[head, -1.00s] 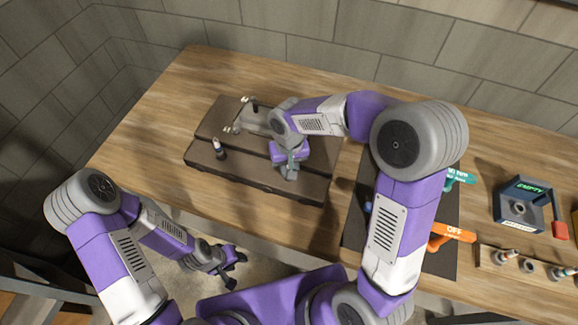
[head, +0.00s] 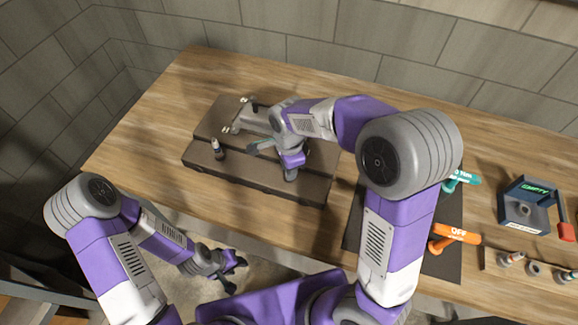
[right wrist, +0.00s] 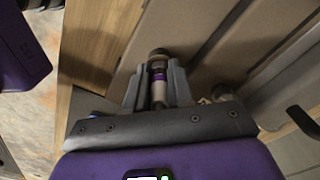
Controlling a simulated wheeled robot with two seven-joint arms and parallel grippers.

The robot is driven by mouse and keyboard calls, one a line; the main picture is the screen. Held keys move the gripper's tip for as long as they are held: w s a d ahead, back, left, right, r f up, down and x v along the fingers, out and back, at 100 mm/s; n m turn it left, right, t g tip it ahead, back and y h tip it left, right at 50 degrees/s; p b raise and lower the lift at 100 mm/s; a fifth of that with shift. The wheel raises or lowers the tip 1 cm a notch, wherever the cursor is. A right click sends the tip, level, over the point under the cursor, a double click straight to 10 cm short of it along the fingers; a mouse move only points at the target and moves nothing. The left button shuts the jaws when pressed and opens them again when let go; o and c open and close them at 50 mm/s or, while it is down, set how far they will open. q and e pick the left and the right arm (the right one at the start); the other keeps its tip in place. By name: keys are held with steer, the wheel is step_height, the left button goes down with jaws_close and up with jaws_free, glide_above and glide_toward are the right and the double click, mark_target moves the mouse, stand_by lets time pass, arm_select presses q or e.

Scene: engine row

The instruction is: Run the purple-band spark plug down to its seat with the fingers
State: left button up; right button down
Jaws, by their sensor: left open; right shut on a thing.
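The purple-band spark plug (right wrist: 158,92) shows in the right wrist view, with a pale body and a purple band. My right gripper (right wrist: 156,78) is shut on it, one finger on each side. In the head view my right gripper (head: 291,174) is over the right part of the brown engine block (head: 240,183), and the plug is hidden there. I cannot tell how deep the plug sits. My left gripper (head: 233,271) is open and empty, below the bench's front edge.
Another plug-like piece (head: 217,149) stands upright at the block's left. A grey part with a rod (head: 243,117) lies behind it. To the right are a dark mat (head: 440,265), an orange-handled tool (head: 455,234), a teal-handled tool (head: 461,179), a box marked EMPTY (head: 525,205) and a plug rack (head: 491,260).

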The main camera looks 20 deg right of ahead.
stand_by(0.4)
steer(key=c, duration=0.9)
jaws_free()
steer(key=shift+r, duration=0.1)
